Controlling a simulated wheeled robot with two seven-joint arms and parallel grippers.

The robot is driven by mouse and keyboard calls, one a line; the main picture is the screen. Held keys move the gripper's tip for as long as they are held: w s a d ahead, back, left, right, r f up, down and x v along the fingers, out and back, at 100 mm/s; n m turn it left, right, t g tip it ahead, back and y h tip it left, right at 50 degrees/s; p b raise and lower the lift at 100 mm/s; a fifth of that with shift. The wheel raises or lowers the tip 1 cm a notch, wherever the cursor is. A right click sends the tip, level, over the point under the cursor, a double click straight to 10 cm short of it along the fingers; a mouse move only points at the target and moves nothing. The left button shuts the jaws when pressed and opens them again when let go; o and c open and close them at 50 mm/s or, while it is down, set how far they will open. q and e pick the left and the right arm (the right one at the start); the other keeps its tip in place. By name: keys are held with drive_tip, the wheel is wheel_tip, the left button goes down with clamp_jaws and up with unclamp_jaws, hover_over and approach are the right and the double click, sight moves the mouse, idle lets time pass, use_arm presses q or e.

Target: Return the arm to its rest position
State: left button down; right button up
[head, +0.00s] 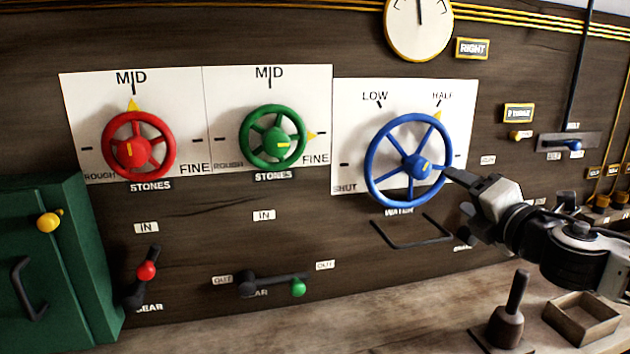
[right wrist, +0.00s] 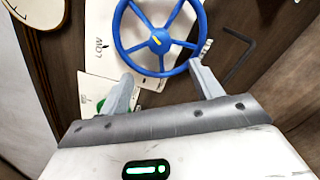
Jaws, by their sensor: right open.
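My right gripper (head: 458,190) is at the right rim of the blue wheel (head: 408,160) marked "WATER" in the head view. In the right wrist view its two fingers (right wrist: 163,85) are spread apart with nothing held between them, and the blue wheel (right wrist: 158,38) shows just beyond them. I cannot tell whether a fingertip touches the rim. The yellow pointer (head: 437,115) of the blue wheel is near "HALF". My right arm (head: 560,235) comes in from the right. My left gripper is not in view.
A red wheel (head: 138,145) points to "MID" and a green wheel (head: 272,137) toward "FINE". Below are a red-knobbed lever (head: 147,271) and a green-knobbed lever (head: 298,288). A wooden box (head: 582,318) and a dark-handled stand (head: 506,328) sit on the ledge below my right arm.

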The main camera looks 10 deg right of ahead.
drive_tip(key=s+a+f+m+g+h, duration=0.1)
drive_tip(key=s+a+f+m+g, duration=0.2)
drive_tip(key=f, duration=0.5)
drive_tip(key=s+a+f+m+g, duration=0.1)
drive_tip(key=s+a+f+m, duration=0.15)
drive_tip(key=f+m, duration=0.4)
drive_tip(key=s+a+f+m+g+h, duration=0.15)
drive_tip(key=s+f+m, duration=0.25)
drive_tip(key=f, duration=0.4)
drive_tip(key=s+a+f+m+g+y, duration=0.1)
drive_tip(key=s+a+f+m+g, duration=0.35)
drive_tip(key=s, duration=0.45)
drive_tip(key=s+a+f+m+g+y, duration=0.2)
drive_tip(key=s+a+f+m+g, duration=0.3)
drive_tip(key=s, duration=0.4)
drive_tip(key=w+a+f+t+y, duration=0.1)
drive_tip(key=w+a+f+t, duration=0.1)
drive_tip(key=f, duration=0.3)
drive_tip(key=w+a+f+t+y, duration=0.1)
drive_tip(key=w+a+f+t, duration=0.2)
drive_tip(key=f+t, duration=0.2)
drive_tip(key=shift+w+a+f+n, duration=0.15)
drive_tip(key=shift+w+f+n, duration=0.25)
drive_tip(key=shift+f, duration=0.05)
idle(2.5)
